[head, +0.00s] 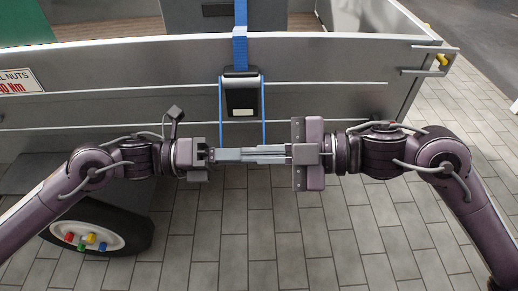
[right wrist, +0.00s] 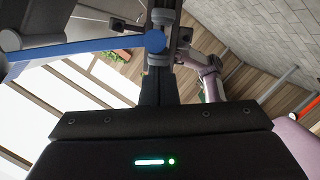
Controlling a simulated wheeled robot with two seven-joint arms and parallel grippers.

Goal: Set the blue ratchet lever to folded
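The blue ratchet (head: 240,97) hangs on the blue strap (head: 240,45) against the trailer's grey side wall. Its lever (head: 263,120) shows as two thin blue side bars pointing down; its lower end is hidden behind my grippers. My right gripper (head: 228,154) reaches in from the right, its long grey fingers crossing in front of the lever's lower end. My left gripper (head: 212,154) is directly opposite, close to those fingertips. In the right wrist view a blue bar (right wrist: 85,47) of the lever runs to the fingertips (right wrist: 160,40).
The trailer side (head: 330,95) stands upright behind both grippers. A wheel (head: 98,225) with coloured nuts is at lower left, under my left arm. A yellow-handled latch (head: 441,60) is at the trailer's right corner. The paved floor (head: 240,235) below the grippers is clear.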

